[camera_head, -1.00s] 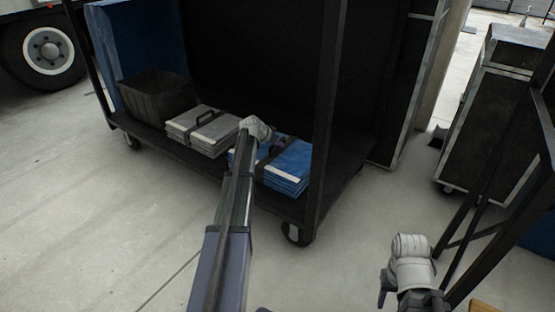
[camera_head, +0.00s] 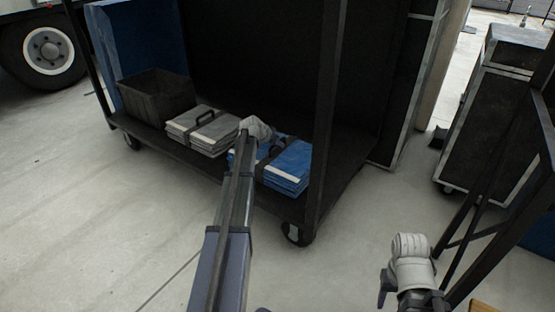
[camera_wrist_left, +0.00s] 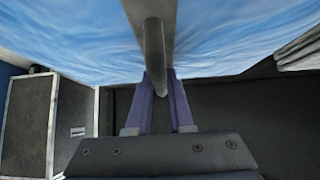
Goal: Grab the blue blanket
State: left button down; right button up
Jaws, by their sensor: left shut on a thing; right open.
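The blue blanket (camera_head: 289,163) lies folded on the cart's low deck, with a dark strap and handle across its middle. My left arm reaches over it, and the wrist hides part of the blanket in the head view. In the left wrist view, the blue cloth (camera_wrist_left: 230,40) fills the top. My left gripper (camera_wrist_left: 158,80) is shut on the dark handle (camera_wrist_left: 154,50) of the blanket's strap. The fingertips are hidden in the head view. Of my right arm, the wrist (camera_head: 412,262) shows at the lower right, away from the cart; its fingers are hard to make out.
The black cart (camera_head: 190,158) stands on casters, with an upright post (camera_head: 326,110) close right of the blanket. A grey folded blanket (camera_head: 203,130) and a dark crate (camera_head: 156,95) sit left on the deck. A black case (camera_head: 490,110) stands right. The floor in front is clear.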

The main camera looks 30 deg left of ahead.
pick_arm(q)
jog(key=shift+r, duration=0.1)
dwell(0.3)
notch_tip(320, 180, up, 10)
jog(key=p, duration=1)
